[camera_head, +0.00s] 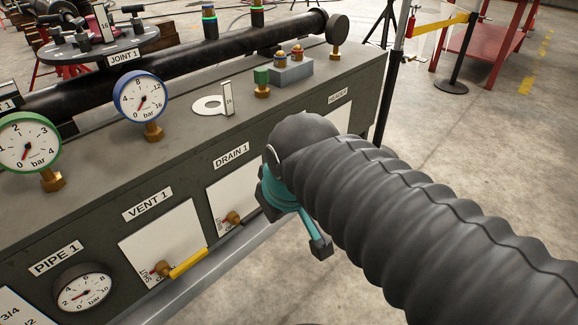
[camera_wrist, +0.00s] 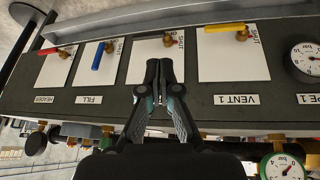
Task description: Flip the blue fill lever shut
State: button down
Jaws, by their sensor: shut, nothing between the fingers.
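The blue fill lever (camera_wrist: 97,56) shows in the wrist view on a white panel (camera_wrist: 84,74) above an upside-down FILL label. Its handle runs from the brass valve (camera_wrist: 109,47) down towards that label. In the head view my arm hides the lever. My gripper (camera_wrist: 158,66) is shut and empty, in front of the neighbouring white panel, to the right of the blue lever in the wrist view and apart from it. In the head view my gripper (camera_head: 319,246) hangs beside the bench front, partly covered by my arm.
The DRAIN 1 valve (camera_head: 234,218) and the yellow VENT 1 lever (camera_head: 188,263) are on the bench front. A red lever (camera_wrist: 49,51) is on the HEADER panel in the wrist view. Gauges (camera_head: 139,95) and a black pipe (camera_head: 180,57) stand on top.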

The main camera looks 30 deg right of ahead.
jog(key=w+d+f+n+g+b, duration=0.1)
jog(key=w+d+f+n, duration=0.1)
jog(key=w+n, duration=0.4)
jog(key=w+d+f+n+g+h+b, duration=0.1)
jog(key=w+d+n, duration=0.4)
jog(key=w, duration=0.5)
jog(key=w+d+f+n+g+h+b, duration=0.1)
jog(key=w+d+f+n+g+b, duration=0.1)
jog(key=w+n, duration=0.6)
jog(key=shift+w+d+f+n+b, duration=0.3)
jog(key=shift+d+f+n+b, duration=0.3)
jog(key=shift+d+b, duration=0.15)
jog(key=w+d+f+b, duration=0.2)
jog(key=d+f, duration=0.4)
jog(key=f, duration=0.3)
jog(key=shift+f+b, duration=0.3)
jog(key=shift+f, duration=0.05)
